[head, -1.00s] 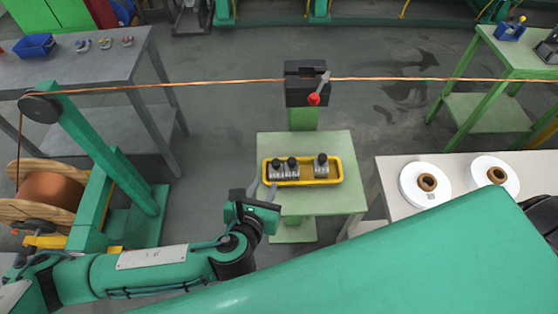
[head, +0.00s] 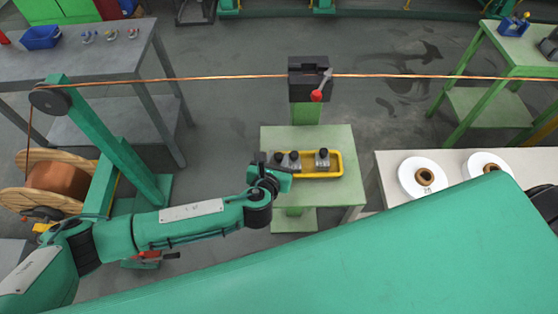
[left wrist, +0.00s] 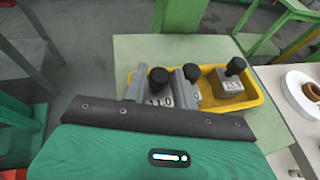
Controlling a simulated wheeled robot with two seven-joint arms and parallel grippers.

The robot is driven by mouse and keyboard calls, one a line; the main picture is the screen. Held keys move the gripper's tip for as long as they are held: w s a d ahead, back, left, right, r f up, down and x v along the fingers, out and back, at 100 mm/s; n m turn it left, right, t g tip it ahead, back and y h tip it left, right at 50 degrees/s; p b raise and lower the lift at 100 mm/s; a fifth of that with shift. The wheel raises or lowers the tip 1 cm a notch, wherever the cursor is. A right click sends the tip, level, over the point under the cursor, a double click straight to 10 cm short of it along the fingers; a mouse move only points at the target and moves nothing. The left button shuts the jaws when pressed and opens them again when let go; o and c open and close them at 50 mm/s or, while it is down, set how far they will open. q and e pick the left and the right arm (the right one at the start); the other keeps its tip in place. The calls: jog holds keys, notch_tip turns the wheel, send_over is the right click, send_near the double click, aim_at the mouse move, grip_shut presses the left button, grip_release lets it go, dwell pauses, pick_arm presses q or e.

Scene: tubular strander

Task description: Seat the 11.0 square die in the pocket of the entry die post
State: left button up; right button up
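The 11.0 square die (left wrist: 160,101) is a grey block with a black knob, at the left end of a yellow tray (head: 341,163). The entry die post (head: 306,113) is green with a dark head (head: 307,79) and a red-knobbed lever (head: 318,94). Its pocket cannot be made out. My right gripper is out of view.
The tray rests on a pale green table (head: 343,196) in front of the post. A copper wire (head: 200,78) runs across at the post head. White spools (head: 418,177) stand on a bench at right. A wire reel (head: 55,182) is at left.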

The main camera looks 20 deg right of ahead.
pick_arm(q)
jog(key=shift+w+d+f, duration=0.25)
jog(key=shift+w+d, duration=0.15)
jog(key=shift+w, duration=0.15)
grip_shut()
jog(key=shift+r, duration=0.1)
